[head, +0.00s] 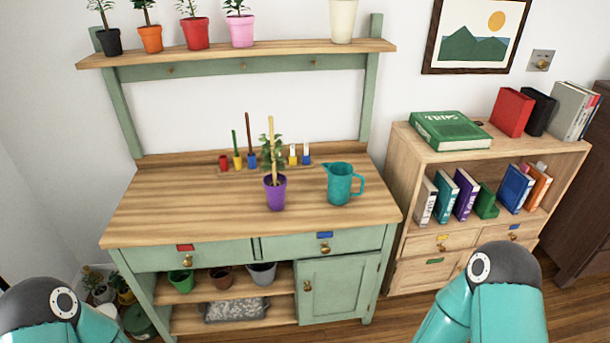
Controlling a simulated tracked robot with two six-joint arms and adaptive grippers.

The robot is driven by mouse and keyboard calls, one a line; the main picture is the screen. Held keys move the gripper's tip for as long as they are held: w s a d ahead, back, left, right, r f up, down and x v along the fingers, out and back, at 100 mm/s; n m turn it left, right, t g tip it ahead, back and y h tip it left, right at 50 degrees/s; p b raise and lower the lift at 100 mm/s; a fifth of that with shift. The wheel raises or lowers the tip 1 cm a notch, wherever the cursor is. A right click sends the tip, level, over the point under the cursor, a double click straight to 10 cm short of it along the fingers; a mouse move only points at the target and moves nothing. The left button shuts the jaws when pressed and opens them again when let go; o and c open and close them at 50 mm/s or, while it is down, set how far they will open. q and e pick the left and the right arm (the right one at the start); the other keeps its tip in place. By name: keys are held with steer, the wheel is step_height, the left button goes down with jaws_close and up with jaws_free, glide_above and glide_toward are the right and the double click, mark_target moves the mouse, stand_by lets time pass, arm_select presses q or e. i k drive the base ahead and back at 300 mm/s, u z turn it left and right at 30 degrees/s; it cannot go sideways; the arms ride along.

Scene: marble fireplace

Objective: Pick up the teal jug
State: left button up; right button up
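The teal jug (340,184) stands upright on the right part of the wooden top of the green potting bench (160,212). Its spout points left and its handle is on the right. Nothing touches it. My two teal arms show at the bottom left and bottom right corners, below and in front of the bench. Neither gripper is in view.
A purple pot with a staked plant (275,193) stands left of the jug. Behind is a rack of small coloured tools (228,168). A shelf (240,50) with potted plants is above. A bookcase (410,180) stands right. The bench top's left and front are clear.

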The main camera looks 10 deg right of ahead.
mark_target(341, 174)
steer(key=u, duration=0.3)
steer(key=i, duration=1.4)
steer(key=z, duration=0.4)
